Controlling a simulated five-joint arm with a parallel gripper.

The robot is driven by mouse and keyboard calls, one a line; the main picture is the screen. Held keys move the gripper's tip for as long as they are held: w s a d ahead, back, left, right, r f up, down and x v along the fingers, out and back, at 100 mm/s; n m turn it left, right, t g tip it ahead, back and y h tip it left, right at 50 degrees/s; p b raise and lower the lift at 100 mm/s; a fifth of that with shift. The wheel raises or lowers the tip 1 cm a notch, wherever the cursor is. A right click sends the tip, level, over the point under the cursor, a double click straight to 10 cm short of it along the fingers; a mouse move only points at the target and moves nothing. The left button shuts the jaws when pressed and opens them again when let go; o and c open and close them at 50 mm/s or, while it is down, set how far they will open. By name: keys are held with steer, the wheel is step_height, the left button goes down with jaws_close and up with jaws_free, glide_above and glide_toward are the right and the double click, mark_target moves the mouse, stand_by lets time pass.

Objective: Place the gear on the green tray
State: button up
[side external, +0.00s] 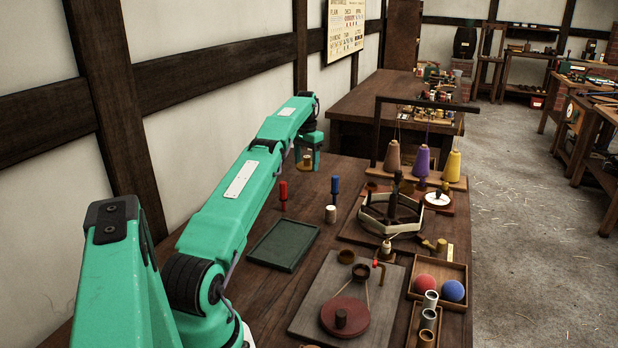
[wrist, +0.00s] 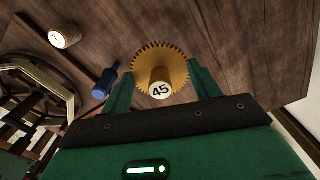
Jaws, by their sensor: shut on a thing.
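The gear (wrist: 163,58) is golden brown and toothed, with a hub marked 45. My gripper (wrist: 160,80) is shut on it, with one green finger on each side. In the side external view my gripper (side external: 306,158) is at the far end of my arm, and the gear (side external: 304,164) shows small and tan there, partly hidden by the fingers. I cannot tell whether the gear touches the table. The green tray (side external: 284,246) lies flat and empty on the bench, nearer the camera than my gripper. It does not show in the wrist view.
A red-handled tool (side external: 283,194) and a blue-handled tool (side external: 335,188) stand between my gripper and the tray. A pale cylinder (side external: 330,214) is beside the tray. A wooden wheel (side external: 392,215), coloured spools (side external: 422,163) and a grey board with a red disc (side external: 345,315) are to the right.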

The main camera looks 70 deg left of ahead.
steer(key=shift+w+d+r, duration=0.25)
steer(key=shift+d+r, duration=0.1)
steer(key=d+r, duration=0.4)
steer(key=d, duration=1.1)
steer(key=s+d+f+n, duration=0.1)
steer(key=s+d, duration=0.6)
steer(key=d, duration=0.2)
steer(key=s+d+f+n, duration=0.1)
steer(key=s+d+f, duration=0.1)
steer(key=s+d, duration=0.55)
glide_above(285, 241)
step_height(285, 241, down, 7)
steer(key=shift+d+r, duration=0.1)
steer(key=shift+f, duration=2.05)
steer(key=shift+f, duration=0.15)
